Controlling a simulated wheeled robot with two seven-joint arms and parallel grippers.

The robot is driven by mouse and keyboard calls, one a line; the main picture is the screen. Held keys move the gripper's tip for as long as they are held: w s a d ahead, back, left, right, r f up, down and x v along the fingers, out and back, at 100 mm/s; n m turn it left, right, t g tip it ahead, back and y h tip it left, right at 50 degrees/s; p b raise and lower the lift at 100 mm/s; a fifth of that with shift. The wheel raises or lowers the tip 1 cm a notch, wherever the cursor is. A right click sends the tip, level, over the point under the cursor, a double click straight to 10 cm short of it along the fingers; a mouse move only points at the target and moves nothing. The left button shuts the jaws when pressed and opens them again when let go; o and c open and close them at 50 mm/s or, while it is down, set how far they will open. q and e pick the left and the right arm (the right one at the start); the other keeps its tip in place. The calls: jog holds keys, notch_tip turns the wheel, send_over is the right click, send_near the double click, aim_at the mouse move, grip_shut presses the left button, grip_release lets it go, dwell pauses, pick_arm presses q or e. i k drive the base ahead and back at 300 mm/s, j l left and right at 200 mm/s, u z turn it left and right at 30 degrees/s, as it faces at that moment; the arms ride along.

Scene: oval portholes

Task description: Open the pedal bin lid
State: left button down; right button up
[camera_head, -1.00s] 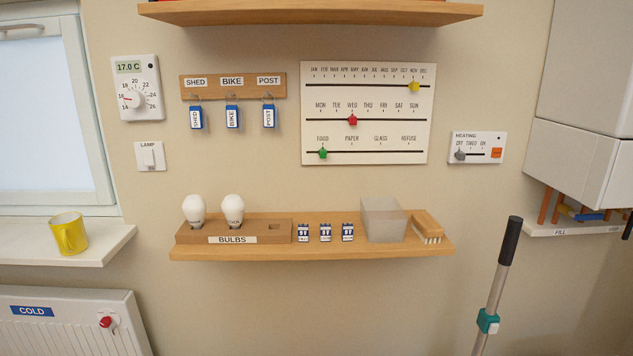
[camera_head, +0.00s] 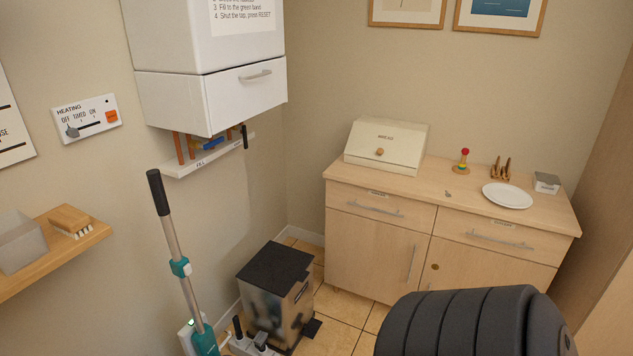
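The pedal bin (camera_head: 262,303) stands on the floor at the lower middle of the head view. It is a box with shiny metal-looking sides and a flat black lid (camera_head: 277,264). The lid lies shut on top. A small dark piece that looks like the pedal (camera_head: 313,327) sticks out low on the bin's right side. Neither of my grippers is in view. A dark ribbed part of my own body fills the lower right.
A teal stick vacuum (camera_head: 178,267) leans left of the bin, with a white power strip (camera_head: 250,346) in front. A wooden cabinet (camera_head: 365,246) stands behind, to the right. A white boiler (camera_head: 212,98) hangs on the wall. Tiled floor shows between bin and cabinet.

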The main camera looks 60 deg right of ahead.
aim_at(276, 268)
jog(key=z, duration=1.6)
